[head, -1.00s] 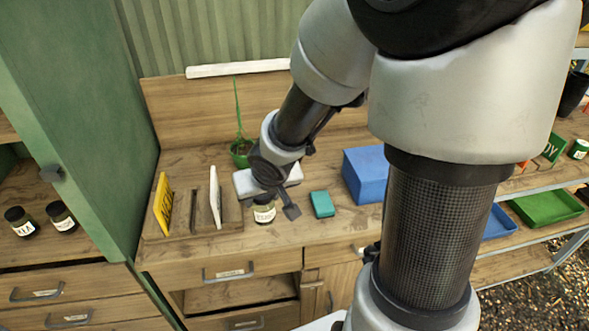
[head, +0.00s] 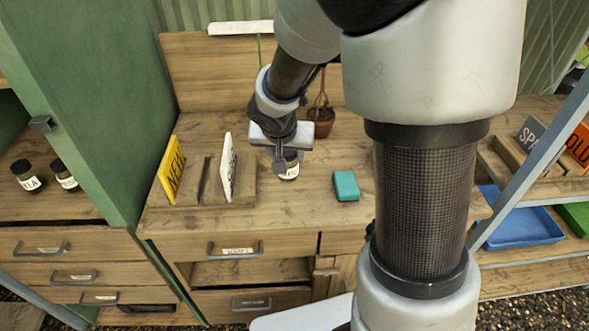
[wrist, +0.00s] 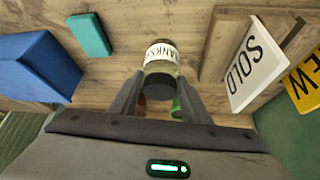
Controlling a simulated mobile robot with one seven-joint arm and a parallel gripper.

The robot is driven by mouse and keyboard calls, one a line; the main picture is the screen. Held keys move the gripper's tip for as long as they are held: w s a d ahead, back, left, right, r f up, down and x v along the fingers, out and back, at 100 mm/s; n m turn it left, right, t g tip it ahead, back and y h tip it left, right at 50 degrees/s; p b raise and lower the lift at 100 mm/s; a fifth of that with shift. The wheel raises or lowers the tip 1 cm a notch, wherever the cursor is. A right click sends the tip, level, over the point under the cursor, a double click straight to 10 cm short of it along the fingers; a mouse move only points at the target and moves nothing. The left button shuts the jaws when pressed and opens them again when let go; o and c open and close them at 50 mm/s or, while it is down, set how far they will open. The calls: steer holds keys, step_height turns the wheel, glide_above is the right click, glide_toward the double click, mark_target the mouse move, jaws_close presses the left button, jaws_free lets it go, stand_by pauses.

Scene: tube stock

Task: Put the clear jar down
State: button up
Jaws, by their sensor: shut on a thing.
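The clear jar (head: 290,171) has a pale label and a dark lid. It is at my gripper (head: 284,163), just right of the slotted wooden sign holder. In the wrist view the jar (wrist: 160,56) sits between the two fingers of my gripper (wrist: 159,88), its dark lid towards the camera and its label partly readable as "ANKS". My gripper is shut on it. The jar looks upright and close above or on the wooden bench top (head: 320,225); I cannot tell whether its base touches.
A white sign (head: 228,167) and a yellow sign (head: 171,170) stand in the holder (head: 243,194) on the left. A teal block (head: 346,186) lies to the right. A brown pot (head: 321,121) stands behind. A blue box (wrist: 38,64) shows in the wrist view. Bare bench lies in front.

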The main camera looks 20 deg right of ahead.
steer(key=shift+f+b, duration=1.05)
steer(key=shift+f, duration=1.9)
steer(key=shift+f, duration=0.15)
steer(key=o, duration=1.2)
